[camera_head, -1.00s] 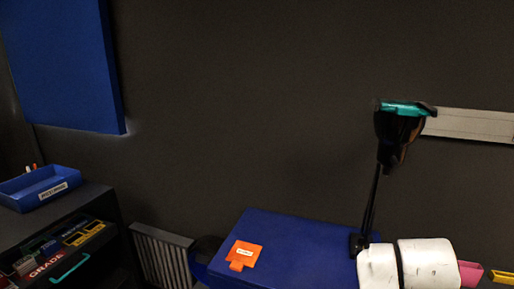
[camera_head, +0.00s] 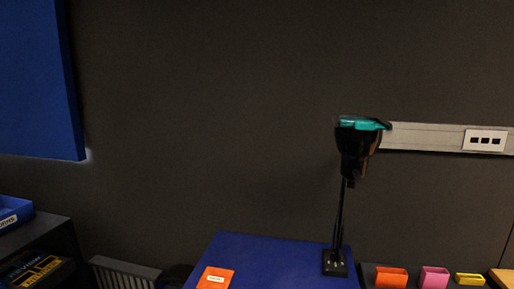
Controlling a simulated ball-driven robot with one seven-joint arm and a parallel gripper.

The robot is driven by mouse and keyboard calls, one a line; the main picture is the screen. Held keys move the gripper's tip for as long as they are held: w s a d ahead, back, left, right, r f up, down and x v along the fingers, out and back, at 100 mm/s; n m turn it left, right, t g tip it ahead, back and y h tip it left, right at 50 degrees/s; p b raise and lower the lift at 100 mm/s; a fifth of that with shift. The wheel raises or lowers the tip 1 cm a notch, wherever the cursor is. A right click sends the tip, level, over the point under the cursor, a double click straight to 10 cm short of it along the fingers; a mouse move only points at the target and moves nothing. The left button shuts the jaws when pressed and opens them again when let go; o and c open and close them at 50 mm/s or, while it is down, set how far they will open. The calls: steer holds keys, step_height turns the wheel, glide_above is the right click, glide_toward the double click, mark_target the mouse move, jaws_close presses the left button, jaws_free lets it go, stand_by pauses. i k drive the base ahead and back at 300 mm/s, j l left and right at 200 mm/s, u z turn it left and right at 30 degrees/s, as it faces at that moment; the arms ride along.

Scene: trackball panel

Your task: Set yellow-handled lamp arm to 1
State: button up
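A black desk lamp (camera_head: 341,212) stands on a small black base at the right edge of a blue surface. Its thin arm rises almost upright to a dark lamp head (camera_head: 357,145) with a teal bar (camera_head: 362,123) across its top. I see no yellow handle on this lamp; the only handle-like part showing is teal. I cannot make out any number or scale on it. My gripper is not in this view.
The blue surface (camera_head: 270,262) holds an orange labelled card (camera_head: 215,278). Orange (camera_head: 391,277), pink (camera_head: 434,277) and yellow (camera_head: 469,280) bins stand to its right. A wall rail (camera_head: 425,138) carries a socket plate (camera_head: 485,140). A dark drawer unit (camera_head: 45,240) is at left.

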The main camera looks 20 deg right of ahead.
mark_target(335, 258)
steer(key=i+l, duration=0.1)
steer(key=l, duration=0.75)
steer(key=i+l+z, duration=0.1)
steer(key=l, duration=0.3)
steer(key=i+l, duration=0.1)
steer(key=l, duration=0.3)
